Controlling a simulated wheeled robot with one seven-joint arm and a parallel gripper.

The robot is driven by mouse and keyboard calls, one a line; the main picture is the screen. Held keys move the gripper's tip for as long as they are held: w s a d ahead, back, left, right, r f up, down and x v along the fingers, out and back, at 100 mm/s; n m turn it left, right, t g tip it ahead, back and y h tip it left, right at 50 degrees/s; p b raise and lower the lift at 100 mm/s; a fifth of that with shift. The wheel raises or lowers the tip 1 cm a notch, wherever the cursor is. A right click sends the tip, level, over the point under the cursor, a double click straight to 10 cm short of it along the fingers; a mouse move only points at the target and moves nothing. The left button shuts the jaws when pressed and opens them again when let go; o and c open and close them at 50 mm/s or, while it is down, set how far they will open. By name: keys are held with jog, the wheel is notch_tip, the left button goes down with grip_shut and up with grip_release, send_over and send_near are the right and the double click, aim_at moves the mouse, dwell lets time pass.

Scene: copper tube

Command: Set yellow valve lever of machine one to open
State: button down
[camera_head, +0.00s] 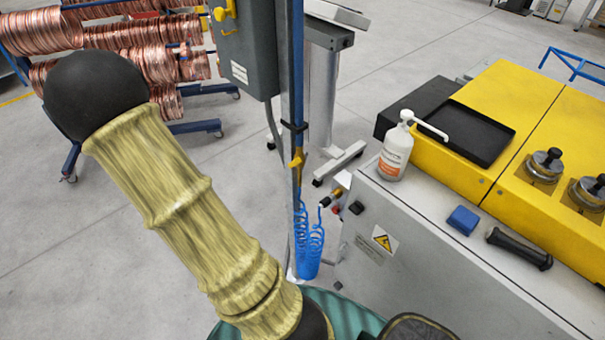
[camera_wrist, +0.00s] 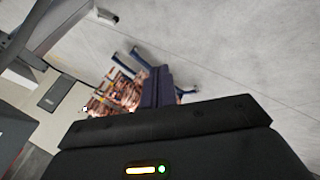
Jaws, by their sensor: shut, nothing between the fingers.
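The yellow valve lever (camera_head: 297,159) is on the thin blue air pipe beside the grey post, just above the coiled blue hose, in the head view. It hangs roughly along the pipe, but it is small and its exact setting is hard to read. My gripper (camera_wrist: 168,120) shows as a wide black body across the bottom of the wrist view, shut and empty. It is not visible in the head view, where my sleeved arm fills the left and lower middle. The lever is not recognisable in the wrist view.
A grey control box (camera_head: 243,45) is fixed by the post. The grey-and-yellow machine (camera_head: 440,235) stands at right, bearing a white pump bottle (camera_head: 396,150), blue block (camera_head: 462,220) and black handle (camera_head: 519,248). Copper coils (camera_head: 125,42) hang behind my arm. Open floor lies between.

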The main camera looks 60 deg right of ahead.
jog(key=s+a+r+m+y, duration=0.1)
jog(key=s+a+r+y, duration=0.15)
jog(key=a, duration=0.35)
jog(key=s+a+r+y, duration=0.2)
jog(key=a+r, duration=0.1)
jog(key=a, duration=0.2)
jog(key=s+a+r+m+g, duration=0.1)
jog(key=s+a+r, duration=0.3)
jog(key=s, duration=0.5)
jog(key=shift+s+a+g, duration=0.3)
jog(key=shift+a+g, duration=0.3)
jog(key=shift+a, duration=0.05)
jog(key=shift+w+y, duration=0.15)
jog(key=shift+y, duration=0.1)
